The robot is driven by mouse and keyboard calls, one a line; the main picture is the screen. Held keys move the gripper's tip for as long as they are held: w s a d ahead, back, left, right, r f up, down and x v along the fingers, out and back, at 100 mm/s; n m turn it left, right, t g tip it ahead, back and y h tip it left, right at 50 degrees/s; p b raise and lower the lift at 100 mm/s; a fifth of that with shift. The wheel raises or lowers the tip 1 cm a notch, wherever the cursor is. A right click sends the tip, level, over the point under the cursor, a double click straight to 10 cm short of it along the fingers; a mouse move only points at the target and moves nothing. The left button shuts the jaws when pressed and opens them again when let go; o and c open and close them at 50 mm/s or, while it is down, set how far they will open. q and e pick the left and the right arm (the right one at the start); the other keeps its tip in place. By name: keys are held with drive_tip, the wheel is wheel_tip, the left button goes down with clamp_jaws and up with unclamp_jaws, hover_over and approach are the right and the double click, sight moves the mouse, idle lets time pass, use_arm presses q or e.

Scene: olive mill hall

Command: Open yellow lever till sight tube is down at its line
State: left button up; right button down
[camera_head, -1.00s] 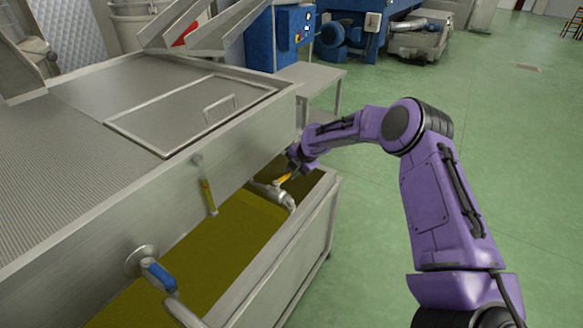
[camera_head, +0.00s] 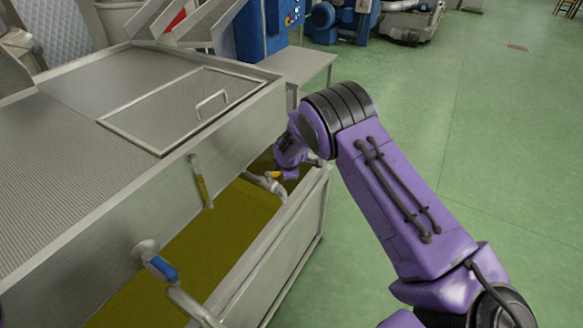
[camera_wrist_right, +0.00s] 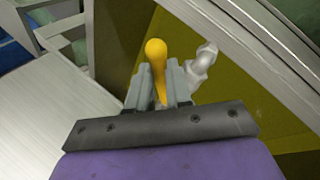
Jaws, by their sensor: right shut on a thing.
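The yellow lever (camera_head: 273,174) sits on a grey valve and pipe (camera_head: 277,187) at the right end of the steel tank's front trough. My right gripper is shut on the lever; its fingers (camera_wrist_right: 158,88) lie on either side of it in the wrist view, with the lever's rounded yellow end (camera_wrist_right: 156,50) sticking out beyond them. In the head view my wrist partly hides the fingers. The sight tube (camera_head: 203,188) stands on the tank's front wall, yellow in its lower part and pale above. Its line is too small to make out. My left gripper is not in view.
A blue-handled valve (camera_head: 160,268) with a bent pipe is nearer me, at lower left. Yellow-green liquid (camera_head: 215,235) fills the trough, bounded by a steel rim (camera_head: 275,260). A steel side table (camera_head: 297,66) stands behind. Green floor (camera_head: 480,150) is clear on the right.

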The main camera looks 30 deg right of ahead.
drive_tip(key=shift+s+a+m, duration=0.1)
drive_tip(key=shift+a+m, duration=0.05)
drive_tip(key=shift+m, duration=0.15)
idle(0.4)
drive_tip(key=c, duration=1)
unclamp_jaws()
drive_tip(key=shift+c, duration=0.2)
drive_tip(key=b+v, duration=0.1)
drive_tip(key=v, duration=0.9)
drive_tip(key=shift+a+r, duration=0.15)
drive_tip(key=shift+r, duration=0.1)
drive_tip(key=shift+s, duration=0.1)
drive_tip(key=shift+c, duration=0.3)
